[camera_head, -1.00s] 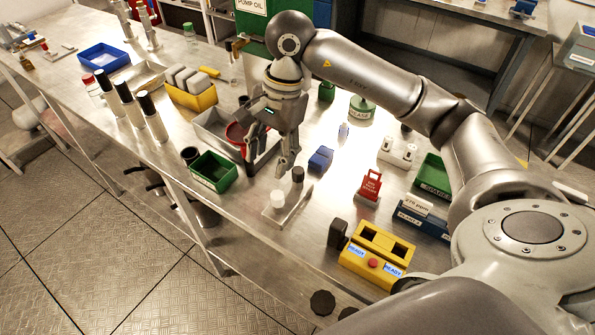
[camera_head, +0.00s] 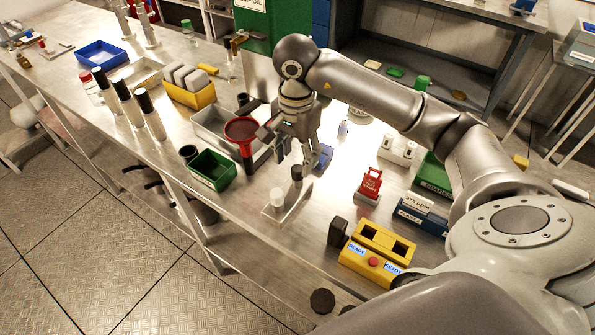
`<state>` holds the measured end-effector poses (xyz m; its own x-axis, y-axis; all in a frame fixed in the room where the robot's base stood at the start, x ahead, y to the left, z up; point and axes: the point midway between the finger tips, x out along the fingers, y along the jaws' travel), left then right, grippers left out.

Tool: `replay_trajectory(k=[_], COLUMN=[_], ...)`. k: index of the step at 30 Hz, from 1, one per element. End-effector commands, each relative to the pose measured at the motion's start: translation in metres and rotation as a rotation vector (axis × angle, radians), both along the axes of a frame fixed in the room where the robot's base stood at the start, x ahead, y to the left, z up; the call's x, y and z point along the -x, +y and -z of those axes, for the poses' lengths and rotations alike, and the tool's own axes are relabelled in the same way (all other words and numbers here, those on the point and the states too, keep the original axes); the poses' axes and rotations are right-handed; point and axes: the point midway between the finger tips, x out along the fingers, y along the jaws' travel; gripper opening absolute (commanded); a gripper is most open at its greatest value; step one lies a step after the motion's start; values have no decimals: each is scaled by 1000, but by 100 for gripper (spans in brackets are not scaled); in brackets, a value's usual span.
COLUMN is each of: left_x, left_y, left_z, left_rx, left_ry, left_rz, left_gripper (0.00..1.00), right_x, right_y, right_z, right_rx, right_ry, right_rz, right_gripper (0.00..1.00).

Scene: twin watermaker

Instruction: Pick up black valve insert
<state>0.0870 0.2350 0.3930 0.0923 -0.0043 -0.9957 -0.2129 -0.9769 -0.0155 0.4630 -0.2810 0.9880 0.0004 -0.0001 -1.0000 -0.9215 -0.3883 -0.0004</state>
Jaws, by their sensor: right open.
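The black valve insert (camera_head: 297,174) stands upright at the far end of a flat metal holder (camera_head: 290,204) near the front of the bench. A white insert (camera_head: 277,197) stands at the holder's near end. My right gripper (camera_head: 296,160) points down with its fingers spread, close over the black insert or just behind it. I cannot tell whether the fingers reach down around it. The gripper is empty. My left gripper is not in view.
A red funnel (camera_head: 241,129) and a green bin (camera_head: 212,171) stand to the left. A blue block (camera_head: 322,157) lies close right of the gripper. A red tag block (camera_head: 371,183) and a yellow box (camera_head: 377,254) are farther right.

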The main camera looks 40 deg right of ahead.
Motion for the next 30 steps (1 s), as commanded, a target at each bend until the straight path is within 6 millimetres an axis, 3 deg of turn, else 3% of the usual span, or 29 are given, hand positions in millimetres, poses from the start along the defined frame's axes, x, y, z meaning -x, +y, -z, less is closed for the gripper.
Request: replay_trajectory(k=[10, 20, 30], left_x=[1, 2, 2], left_y=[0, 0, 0], left_z=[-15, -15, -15], left_rx=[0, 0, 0], left_ry=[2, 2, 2], left_rz=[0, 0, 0], left_gripper=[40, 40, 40], right_x=[3, 2, 2], right_y=[-1, -1, -1], right_z=[38, 44, 44], right_rx=[0, 0, 0], right_ry=[2, 1, 0], right_rz=[1, 0, 0], right_gripper=[50, 49, 5])
